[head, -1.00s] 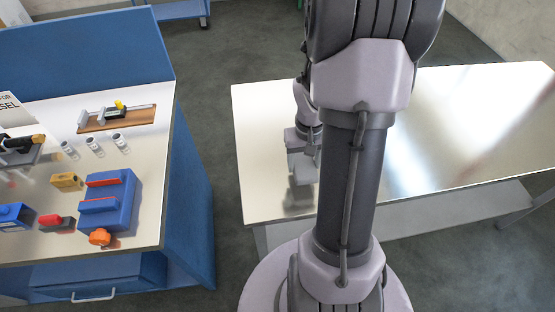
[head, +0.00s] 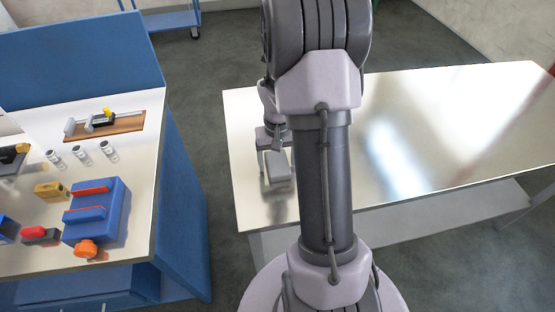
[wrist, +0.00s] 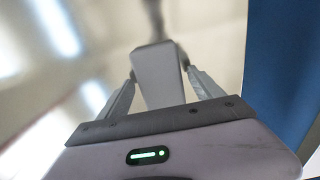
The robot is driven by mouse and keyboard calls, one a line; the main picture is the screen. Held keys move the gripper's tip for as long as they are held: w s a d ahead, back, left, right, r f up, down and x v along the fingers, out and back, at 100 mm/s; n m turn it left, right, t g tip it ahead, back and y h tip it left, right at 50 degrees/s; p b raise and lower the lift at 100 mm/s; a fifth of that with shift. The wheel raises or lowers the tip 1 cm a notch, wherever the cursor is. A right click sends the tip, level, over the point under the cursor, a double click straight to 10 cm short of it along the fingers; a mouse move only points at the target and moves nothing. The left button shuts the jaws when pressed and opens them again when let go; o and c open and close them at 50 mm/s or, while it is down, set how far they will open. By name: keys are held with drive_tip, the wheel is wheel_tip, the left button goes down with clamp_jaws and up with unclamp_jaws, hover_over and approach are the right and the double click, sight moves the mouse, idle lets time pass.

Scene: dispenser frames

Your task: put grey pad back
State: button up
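The grey pad (head: 279,167) is a plain grey block over the left part of the shiny metal table. In the wrist view the pad (wrist: 156,76) sits between the two fingers of my gripper (wrist: 160,82), which press in on its sides. In the head view my gripper (head: 270,158) is at the pad, partly behind my arm. The pad appears held above the tabletop; the exact gap cannot be told.
The metal table (head: 450,120) is otherwise bare. A blue workbench (head: 185,200) stands at the left, across a floor gap. On it are a blue block with red bars (head: 97,212), a yellow block (head: 51,190), small cylinders (head: 80,154) and a wooden board (head: 122,127).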

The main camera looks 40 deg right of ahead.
sight(278, 163)
wheel_tip(278, 163, up, 12)
drive_tip(key=r+p, duration=0.1)
drive_tip(key=p, duration=0.4)
drive_tip(key=a+r+t, duration=0.2)
drive_tip(key=a+r, duration=0.7)
drive_tip(key=a, duration=0.2)
drive_tip(key=s+a+r+n+t, duration=0.1)
drive_tip(key=s+a+r, duration=0.2)
drive_tip(key=a, duration=0.3)
drive_tip(key=s+a+r+n+t, duration=0.1)
drive_tip(key=s+a+r+t, duration=0.15)
drive_tip(key=s+a, duration=0.2)
drive_tip(key=s+a+f+y+b, duration=0.2)
drive_tip(key=s+a+f+b, duration=0.1)
drive_tip(key=s+a+b, duration=0.1)
drive_tip(key=shift+s+a, duration=0.5)
drive_tip(key=shift+a, duration=0.35)
